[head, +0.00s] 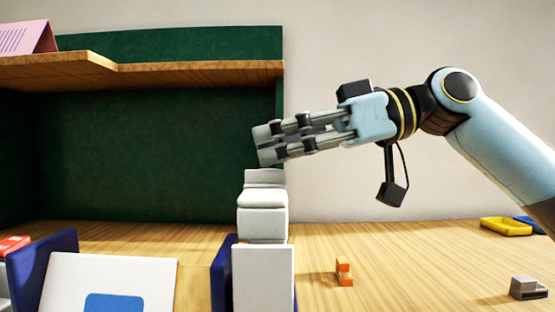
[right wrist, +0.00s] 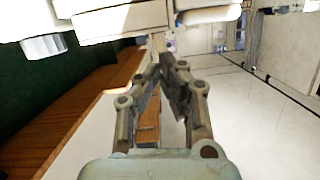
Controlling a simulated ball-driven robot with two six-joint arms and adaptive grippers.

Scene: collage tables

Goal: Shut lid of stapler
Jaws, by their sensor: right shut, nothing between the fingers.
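A pale grey-white object (head: 262,222) with a raised upper part (head: 265,179) stands at the middle of the head view and appears to be the stapler seen end-on. Its hinge and the exact lid angle cannot be made out. My right gripper (head: 264,145) comes in from the right, with its fingertips just above the raised part; whether they touch it I cannot tell. The right gripper also shows in the right wrist view (right wrist: 170,62), its fingertips close together with nothing between them. Large white shapes lie beyond them there. My left gripper is not in view.
A white block (head: 263,278) stands in front of the pale object. Dark blue panels and a white card (head: 105,285) are at the front left. A wooden shelf (head: 190,74) overhangs on the left.

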